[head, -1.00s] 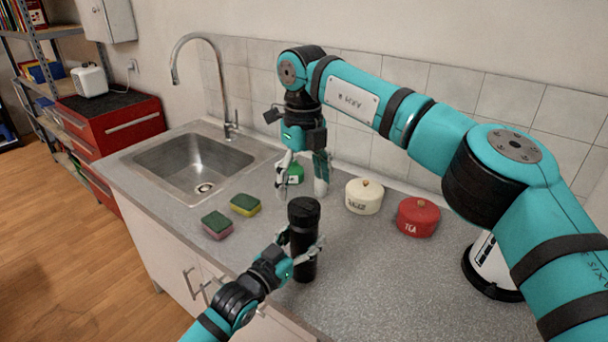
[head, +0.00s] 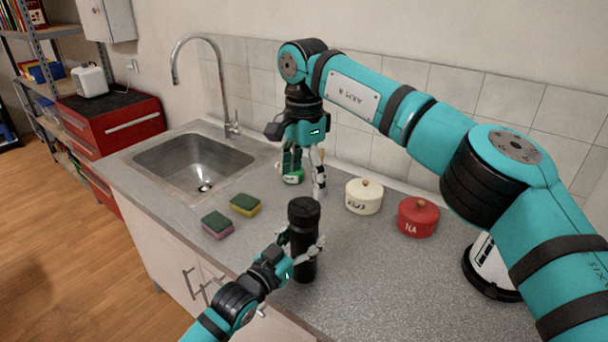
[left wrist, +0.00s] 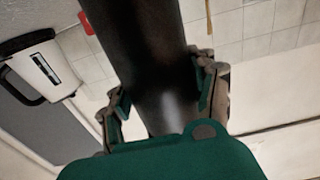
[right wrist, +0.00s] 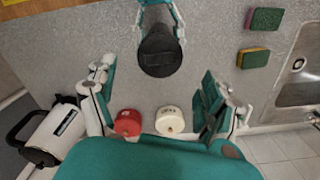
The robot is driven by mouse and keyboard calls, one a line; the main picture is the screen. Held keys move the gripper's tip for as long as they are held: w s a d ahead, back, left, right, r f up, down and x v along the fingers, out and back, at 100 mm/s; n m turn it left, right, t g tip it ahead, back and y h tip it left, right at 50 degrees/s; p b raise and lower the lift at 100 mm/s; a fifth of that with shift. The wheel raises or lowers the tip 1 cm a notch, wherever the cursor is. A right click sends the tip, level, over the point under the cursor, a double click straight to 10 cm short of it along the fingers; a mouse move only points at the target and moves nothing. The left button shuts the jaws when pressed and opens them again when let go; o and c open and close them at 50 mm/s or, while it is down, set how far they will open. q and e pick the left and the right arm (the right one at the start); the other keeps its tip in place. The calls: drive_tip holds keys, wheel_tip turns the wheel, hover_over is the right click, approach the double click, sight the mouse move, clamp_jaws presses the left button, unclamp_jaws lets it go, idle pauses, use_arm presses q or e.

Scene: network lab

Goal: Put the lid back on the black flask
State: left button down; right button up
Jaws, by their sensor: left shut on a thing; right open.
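The black flask (head: 304,262) stands upright near the counter's front edge. My left gripper (head: 303,249) is shut around its body from the front; the left wrist view shows the dark body (left wrist: 160,60) between the fingers. A wider black lid (head: 303,209) appears to sit on the flask's top, and it shows from above as a dark disc in the right wrist view (right wrist: 160,55). Whether it is seated fully cannot be told. My right gripper (head: 305,188) is open and empty, pointing down behind the flask, apart from it.
A cream pot (head: 364,198) and a red pot (head: 417,218) stand right of the flask. Two sponges (head: 245,205) (head: 217,225) lie to its left, before the sink (head: 190,160). A white kettle (right wrist: 52,133) stands at the right end.

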sight(303, 206)
drive_tip(key=shift+f, duration=4)
drive_tip(key=c, duration=1.2)
drive_tip(key=m, duration=0.4)
drive_tip(key=shift+m, duration=0.3)
drive_tip(key=m, duration=0.8)
drive_tip(key=shift+m, duration=0.3)
drive_tip(key=m, duration=0.4)
drive_tip(key=shift+a+m, duration=0.1)
drive_tip(key=shift+m, duration=0.2)
drive_tip(key=o, duration=1.4)
drive_tip(key=shift+c, duration=0.2)
